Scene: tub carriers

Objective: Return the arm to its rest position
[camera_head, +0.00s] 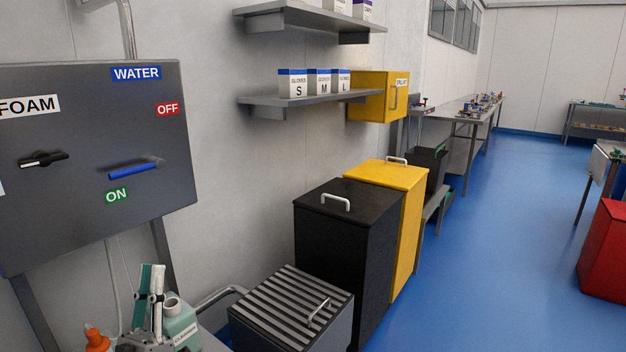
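My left gripper (151,290) shows at the bottom left, in front of the wall panel's lower edge. Its grey and black parts stand upright beside narrow teal strips. The strips are close together, and I cannot tell whether they are fingers or something held. The gripper overlaps a pale green jug (183,328) in the picture; I cannot tell whether they touch. Most of the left arm is out of view. My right gripper is not in view.
A grey panel (90,110) on the left has a black FOAM handle (42,159) and a blue WATER handle (133,170). An orange-topped bottle (97,338) is low left. A slatted box (290,308), black bin (345,255) and yellow bin (408,225) line the wall. Blue floor is open rightward.

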